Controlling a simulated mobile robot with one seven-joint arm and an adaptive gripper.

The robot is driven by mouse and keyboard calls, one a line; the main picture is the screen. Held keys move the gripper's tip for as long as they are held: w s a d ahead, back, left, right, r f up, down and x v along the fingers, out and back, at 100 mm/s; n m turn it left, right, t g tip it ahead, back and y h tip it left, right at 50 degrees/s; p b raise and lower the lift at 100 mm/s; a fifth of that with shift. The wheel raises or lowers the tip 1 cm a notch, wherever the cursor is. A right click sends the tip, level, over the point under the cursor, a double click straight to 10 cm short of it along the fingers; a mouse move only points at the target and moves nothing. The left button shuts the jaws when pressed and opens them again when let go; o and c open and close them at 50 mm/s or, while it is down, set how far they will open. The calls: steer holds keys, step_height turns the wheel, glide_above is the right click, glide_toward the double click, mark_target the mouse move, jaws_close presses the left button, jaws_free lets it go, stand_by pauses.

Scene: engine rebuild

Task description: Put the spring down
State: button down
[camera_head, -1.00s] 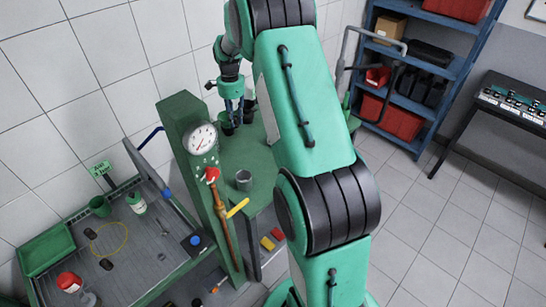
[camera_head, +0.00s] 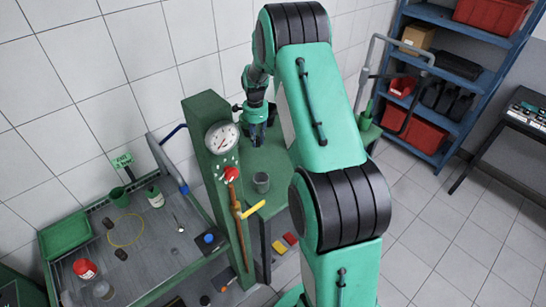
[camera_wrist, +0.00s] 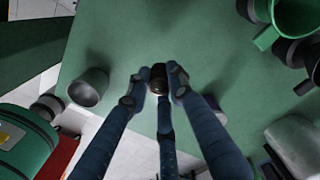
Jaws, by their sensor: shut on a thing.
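My gripper (camera_head: 257,132) is over the green bench top, behind the gauge post in the head view. In the wrist view its blue fingers (camera_wrist: 156,88) are closed around a small dark round piece (camera_wrist: 158,76), which I take to be the spring. Only its end shows between the fingertips; the rest is hidden. The green bench top (camera_wrist: 125,35) lies beneath it. I cannot tell whether the piece touches the surface. In the head view the piece is hidden by the fingers.
A grey metal cup (camera_head: 261,183) stands on the bench, left of my fingers in the wrist view (camera_wrist: 88,86). Green mug-like parts (camera_wrist: 288,20) and dark round parts crowd the right. The gauge (camera_head: 222,137) rises at the bench's left.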

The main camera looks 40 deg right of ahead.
steer(key=shift+f, duration=2.65)
steer(key=shift+f+b, duration=0.45)
steer(key=shift+f, duration=1.4)
steer(key=shift+f, duration=0.2)
steer(key=c, duration=1.5)
jaws_free()
steer(key=shift+c, duration=0.2)
steer(key=shift+r, duration=0.2)
step_height(320, 180, up, 12)
steer(key=p, duration=0.1)
